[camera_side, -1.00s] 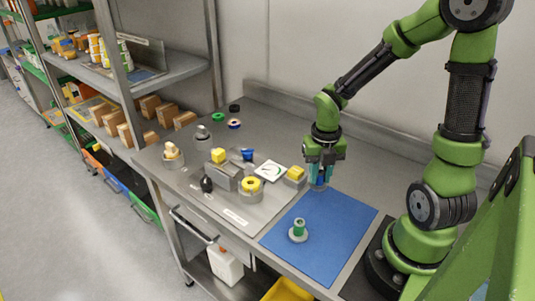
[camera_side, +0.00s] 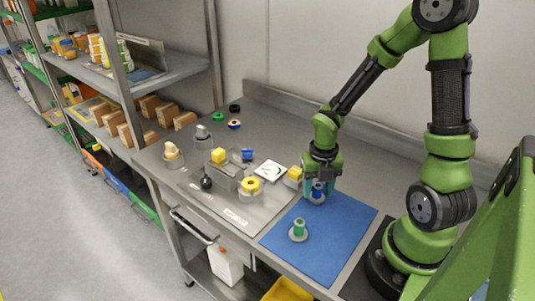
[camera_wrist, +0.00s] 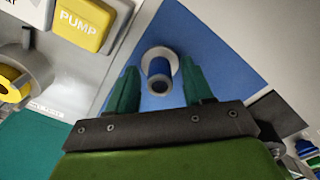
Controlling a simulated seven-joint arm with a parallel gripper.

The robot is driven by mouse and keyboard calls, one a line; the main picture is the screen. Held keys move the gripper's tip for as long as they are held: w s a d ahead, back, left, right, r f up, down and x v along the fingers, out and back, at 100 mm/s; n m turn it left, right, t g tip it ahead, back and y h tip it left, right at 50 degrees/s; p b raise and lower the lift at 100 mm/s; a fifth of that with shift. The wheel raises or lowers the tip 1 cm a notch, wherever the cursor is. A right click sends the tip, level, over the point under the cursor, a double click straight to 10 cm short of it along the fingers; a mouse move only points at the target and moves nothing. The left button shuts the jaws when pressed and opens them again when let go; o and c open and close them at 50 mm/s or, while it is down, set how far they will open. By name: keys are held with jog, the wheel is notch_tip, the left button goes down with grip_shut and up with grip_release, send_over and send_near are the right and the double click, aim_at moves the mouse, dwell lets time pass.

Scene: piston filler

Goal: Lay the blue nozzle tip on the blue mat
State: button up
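The blue nozzle tip (camera_side: 317,189) stands upright with its pale round flange on the back corner of the blue mat (camera_side: 335,240). In the wrist view the blue nozzle tip (camera_wrist: 159,70) is between my two teal fingers, with a small gap on each side. The blue mat (camera_wrist: 215,45) shows around it there. My gripper (camera_side: 318,187) is low over that corner, pointing down; in the wrist view my gripper (camera_wrist: 160,90) is open around the tip. A green nozzle tip (camera_side: 299,227) stands on its own pale flange nearer the mat's front left edge.
A yellow block marked PUMP (camera_wrist: 80,25) on a grey holder is close to my gripper. A yellow ring part (camera_side: 250,185), a white gauge card (camera_side: 270,170) and a black bulb (camera_side: 206,183) are on the left. The mat's right half is clear.

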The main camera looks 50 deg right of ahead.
aim_at(318, 185)
jog(key=shift+r, duration=0.1)
notch_tip(318, 185, up, 12)
jog(key=s+a+r+m+t+y, duration=0.1)
jog(key=a+r+m+t, duration=0.2)
jog(key=m, duration=1.2)
jog(key=s+a+r+m+t+y, duration=0.1)
jog(key=a+r+m+t, duration=0.3)
jog(key=m, duration=1.2)
jog(key=s+a+r, duration=0.1)
jog(key=a+r, duration=0.2)
jog(key=r, duration=0.1)
jog(key=shift+a, duration=0.15)
